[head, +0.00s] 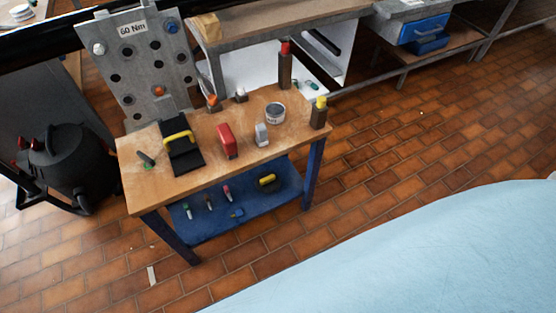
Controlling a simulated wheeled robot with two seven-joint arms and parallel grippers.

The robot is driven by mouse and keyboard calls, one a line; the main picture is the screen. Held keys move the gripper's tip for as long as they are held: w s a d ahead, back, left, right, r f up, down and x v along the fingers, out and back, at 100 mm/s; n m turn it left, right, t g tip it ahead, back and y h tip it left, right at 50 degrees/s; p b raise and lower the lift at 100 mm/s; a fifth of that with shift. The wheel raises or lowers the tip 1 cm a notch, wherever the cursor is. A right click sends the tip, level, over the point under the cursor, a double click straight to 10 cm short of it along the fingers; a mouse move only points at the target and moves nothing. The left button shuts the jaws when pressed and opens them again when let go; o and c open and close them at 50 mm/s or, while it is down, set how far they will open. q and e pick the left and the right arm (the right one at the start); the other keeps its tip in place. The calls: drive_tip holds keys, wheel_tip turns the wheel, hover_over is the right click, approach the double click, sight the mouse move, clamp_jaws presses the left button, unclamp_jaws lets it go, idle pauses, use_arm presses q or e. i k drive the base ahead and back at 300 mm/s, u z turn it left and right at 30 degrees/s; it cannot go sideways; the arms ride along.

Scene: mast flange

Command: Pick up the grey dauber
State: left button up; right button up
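The grey dauber (261,134) appears to be the small grey upright block on the wooden tabletop, right of the middle. It stands apart from a larger red block-like item (227,141) to its left. A round grey tin (275,113) stands just behind it, to the right. Neither of my grippers is in view, and nothing is seen touching the grey dauber.
The workbench (190,186) also holds a black pad with a yellow handle (180,137), a yellow-topped post (319,112) and a red-topped post (285,66). A holed metal plate (140,66) rises behind. A light blue surface (420,255) fills the lower right.

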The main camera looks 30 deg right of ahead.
sight(262, 138)
drive_tip(key=u, duration=0.2)
drive_tip(key=k, duration=0.35)
drive_tip(key=z, duration=1)
drive_tip(key=i, duration=0.85)
drive_tip(key=u, duration=0.35)
